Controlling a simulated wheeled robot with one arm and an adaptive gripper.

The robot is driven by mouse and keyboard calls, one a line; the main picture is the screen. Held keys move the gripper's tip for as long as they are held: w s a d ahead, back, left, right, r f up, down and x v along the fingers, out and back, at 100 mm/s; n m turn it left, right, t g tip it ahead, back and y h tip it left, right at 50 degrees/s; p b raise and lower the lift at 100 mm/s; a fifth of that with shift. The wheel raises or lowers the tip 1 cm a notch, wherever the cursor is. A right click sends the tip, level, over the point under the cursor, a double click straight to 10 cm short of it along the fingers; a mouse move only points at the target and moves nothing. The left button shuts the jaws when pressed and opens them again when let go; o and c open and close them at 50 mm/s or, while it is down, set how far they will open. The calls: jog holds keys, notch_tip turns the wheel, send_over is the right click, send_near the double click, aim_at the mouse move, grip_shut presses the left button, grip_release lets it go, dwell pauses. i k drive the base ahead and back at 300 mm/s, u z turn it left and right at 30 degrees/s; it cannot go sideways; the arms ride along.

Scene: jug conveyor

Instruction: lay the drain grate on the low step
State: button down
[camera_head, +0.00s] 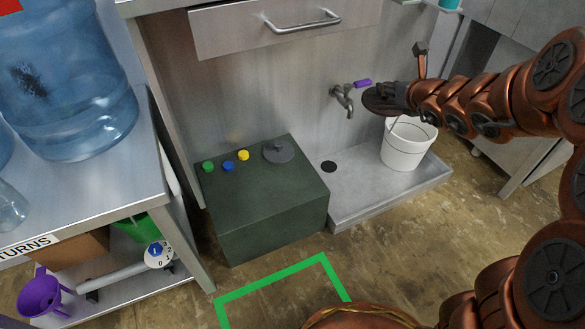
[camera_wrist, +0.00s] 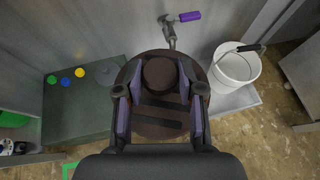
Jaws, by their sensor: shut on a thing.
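A round dark brown disc with a raised round knob, which I take as the drain grate (camera_wrist: 150,123), is held in my gripper (camera_wrist: 157,100). The fingers close on the knob from both sides. In the head view the drain grate (camera_head: 376,101) is in the air beside the tap, above the pale grey slab that I take as the low step (camera_head: 365,196). My gripper (camera_head: 395,97) reaches in from the right. The low step carries a white bucket (camera_head: 404,150) at its right and a small black round spot (camera_head: 328,166) at its left.
A tap (camera_head: 345,98) with a purple handle juts from the wall behind the low step. A dark green box (camera_head: 262,205) with coloured buttons and a grey round lid (camera_head: 279,150) stands left of the step. A green floor outline (camera_head: 270,281) lies in front.

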aim_at(271, 189)
jog(key=z, duration=1)
jog(key=k, duration=1.65)
jog(key=u, duration=1.55)
